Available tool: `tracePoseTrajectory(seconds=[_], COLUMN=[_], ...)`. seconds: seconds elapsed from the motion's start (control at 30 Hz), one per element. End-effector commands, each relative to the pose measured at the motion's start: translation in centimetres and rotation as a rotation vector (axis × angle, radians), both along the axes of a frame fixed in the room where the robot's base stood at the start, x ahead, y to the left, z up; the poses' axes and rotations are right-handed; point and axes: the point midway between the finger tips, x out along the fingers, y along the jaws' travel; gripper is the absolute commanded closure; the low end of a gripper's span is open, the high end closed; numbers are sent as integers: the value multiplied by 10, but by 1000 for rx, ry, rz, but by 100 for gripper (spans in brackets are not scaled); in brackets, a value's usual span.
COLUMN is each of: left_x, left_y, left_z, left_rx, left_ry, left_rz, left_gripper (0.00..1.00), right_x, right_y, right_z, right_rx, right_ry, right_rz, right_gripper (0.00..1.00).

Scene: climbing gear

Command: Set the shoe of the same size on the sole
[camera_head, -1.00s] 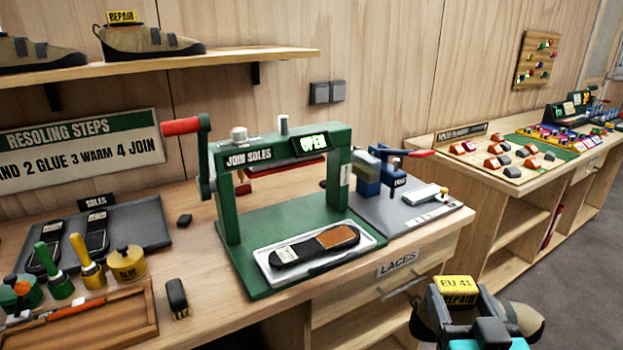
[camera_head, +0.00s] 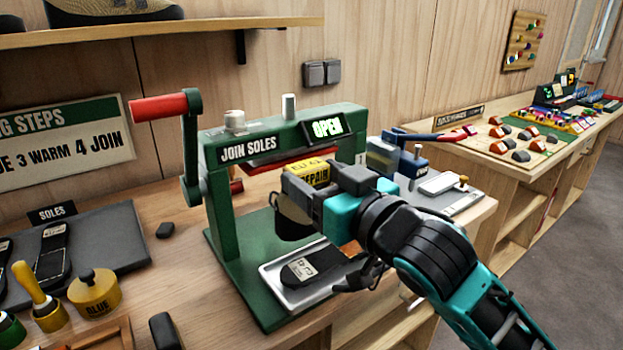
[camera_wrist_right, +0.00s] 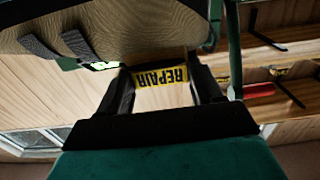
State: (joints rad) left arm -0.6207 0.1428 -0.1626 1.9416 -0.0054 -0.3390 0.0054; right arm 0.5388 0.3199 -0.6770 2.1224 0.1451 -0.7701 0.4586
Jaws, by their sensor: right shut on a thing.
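The shoe (camera_head: 292,222) hangs from my right gripper (camera_head: 314,190), under a yellow tag (camera_head: 306,172) reading "REPAIR". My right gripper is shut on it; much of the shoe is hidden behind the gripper. In the right wrist view the tan shoe (camera_wrist_right: 120,28) with grey straps fills the top, and the tag (camera_wrist_right: 160,76) shows between the fingers. The black sole (camera_head: 306,266) lies on a metal tray (camera_head: 284,292) in the green press, below and apart from the shoe. The sole's right part is hidden by my arm. My left gripper is out of view.
The press (camera_head: 222,205) has an upper beam just behind the shoe, a display reading "OPEN" (camera_head: 327,128), and a red-handled lever (camera_head: 160,107) at left. More soles lie on a dark mat (camera_head: 110,245). A glue pot (camera_head: 95,292) and a small dark block (camera_head: 165,230) stand left.

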Motion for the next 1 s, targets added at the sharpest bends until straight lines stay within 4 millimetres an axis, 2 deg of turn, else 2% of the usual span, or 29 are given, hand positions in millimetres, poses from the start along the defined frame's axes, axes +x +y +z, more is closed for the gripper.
tracePoseTrajectory(seconds=[0.1, 0.3, 0.63, 0.67, 1.0], left_x=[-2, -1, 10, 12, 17], left_y=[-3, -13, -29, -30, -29], left_z=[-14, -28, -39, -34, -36], left_rx=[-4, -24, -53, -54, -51], left_ry=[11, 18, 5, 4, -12], left_rz=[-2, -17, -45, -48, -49], left_gripper=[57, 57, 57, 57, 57], right_x=[0, 0, -1, -1, 0], right_y=[0, 0, 0, -1, -1], right_z=[-11, -31, -63, -63, -80], right_rx=[1, 2, 2, 1, 3], right_ry=[-5, -6, -7, -5, -5], right_rz=[0, 0, -1, -1, -1], right_gripper=[100, 100, 100, 100, 100])
